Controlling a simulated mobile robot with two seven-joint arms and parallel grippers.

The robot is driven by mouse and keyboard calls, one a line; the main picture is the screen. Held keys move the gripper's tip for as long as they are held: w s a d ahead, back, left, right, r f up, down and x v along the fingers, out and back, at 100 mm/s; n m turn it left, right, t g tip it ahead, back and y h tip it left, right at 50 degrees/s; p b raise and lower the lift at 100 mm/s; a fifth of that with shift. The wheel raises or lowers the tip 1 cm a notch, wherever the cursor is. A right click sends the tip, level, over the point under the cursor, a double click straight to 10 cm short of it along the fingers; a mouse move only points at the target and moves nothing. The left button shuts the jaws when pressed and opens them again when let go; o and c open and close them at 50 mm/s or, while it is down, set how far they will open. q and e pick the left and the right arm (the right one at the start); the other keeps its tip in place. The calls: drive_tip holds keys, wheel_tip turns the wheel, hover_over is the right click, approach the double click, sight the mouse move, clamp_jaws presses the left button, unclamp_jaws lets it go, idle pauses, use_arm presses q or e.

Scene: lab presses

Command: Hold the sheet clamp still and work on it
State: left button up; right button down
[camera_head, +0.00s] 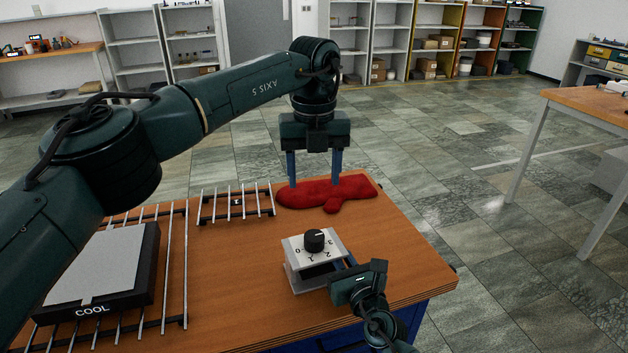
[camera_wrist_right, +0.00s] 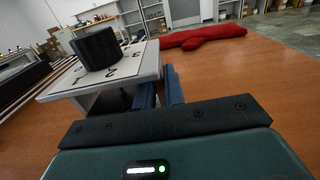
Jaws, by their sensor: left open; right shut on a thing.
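The sheet clamp (camera_head: 312,258) is a white block with a dark gap beneath its top plate. A black knob (camera_head: 314,240) stands on the plate among printed numbers. The clamp also shows at the left in the right wrist view (camera_wrist_right: 120,70). My right gripper (camera_head: 343,274) is shut on the clamp's right side; its blue fingers (camera_wrist_right: 160,85) partly hide that side. My left gripper (camera_head: 314,181) is open, pointing down behind the clamp. Its fingertips reach a red mitt-like thing (camera_head: 350,188) lying on the table; I cannot tell whether they touch it.
The wooden table (camera_head: 230,300) has free room left of and in front of the clamp. A small wire rack (camera_head: 237,201) lies left of the red thing. A dark block marked COOL (camera_head: 100,308), with a grey plate on top, sits on a larger rack (camera_head: 165,275) at the left.

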use_arm(q)
wheel_tip(320, 180, up, 6)
drive_tip(key=shift+f, duration=0.2)
idle(0.8)
use_arm(e)
drive_tip(key=c, duration=1.4)
unclamp_jaws()
